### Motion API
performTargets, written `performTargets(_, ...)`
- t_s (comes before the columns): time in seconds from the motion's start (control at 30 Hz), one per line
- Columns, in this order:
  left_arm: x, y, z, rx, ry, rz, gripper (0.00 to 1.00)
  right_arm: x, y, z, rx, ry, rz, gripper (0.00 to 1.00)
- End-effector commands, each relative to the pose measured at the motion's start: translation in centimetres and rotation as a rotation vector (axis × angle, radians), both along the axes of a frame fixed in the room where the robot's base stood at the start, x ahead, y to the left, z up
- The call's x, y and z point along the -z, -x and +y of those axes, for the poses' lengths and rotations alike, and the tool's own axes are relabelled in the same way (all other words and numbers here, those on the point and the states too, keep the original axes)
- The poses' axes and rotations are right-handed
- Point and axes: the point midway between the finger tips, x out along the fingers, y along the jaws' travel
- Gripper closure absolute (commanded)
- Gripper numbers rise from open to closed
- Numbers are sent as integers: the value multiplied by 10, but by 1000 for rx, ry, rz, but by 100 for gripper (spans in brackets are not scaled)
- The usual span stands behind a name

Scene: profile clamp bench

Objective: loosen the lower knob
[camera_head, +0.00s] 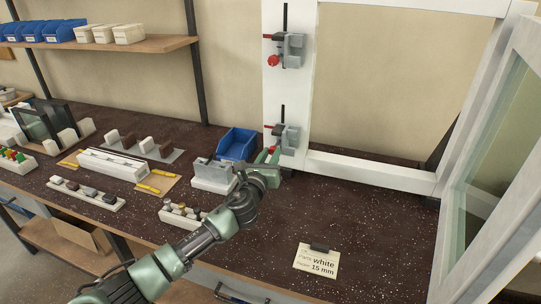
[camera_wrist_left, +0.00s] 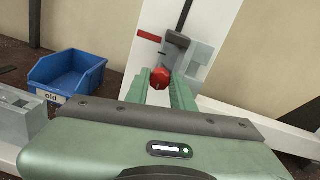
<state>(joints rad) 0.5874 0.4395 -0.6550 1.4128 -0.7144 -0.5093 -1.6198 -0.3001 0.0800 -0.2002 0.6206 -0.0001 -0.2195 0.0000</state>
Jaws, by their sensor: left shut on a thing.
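An upper clamp (camera_head: 292,50) with a red knob (camera_head: 274,60) sits higher on the same profile. My right gripper is not in view.
A blue bin (camera_head: 238,144) stands just left of the profile, and a grey block on a white base (camera_head: 213,176) is in front of it. The open window sash (camera_head: 490,150) stands at the right.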

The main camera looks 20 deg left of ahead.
Motion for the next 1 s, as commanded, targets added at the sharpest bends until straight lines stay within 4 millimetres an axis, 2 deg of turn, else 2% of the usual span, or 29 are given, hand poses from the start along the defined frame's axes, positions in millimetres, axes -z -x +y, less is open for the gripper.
performTargets(0.37, 0, 0, 0, 0, 171, 6, 100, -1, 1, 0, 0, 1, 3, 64)
performTargets(1.0, 1, 0, 1, -2, 770, 28, 100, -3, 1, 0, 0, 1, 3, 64)
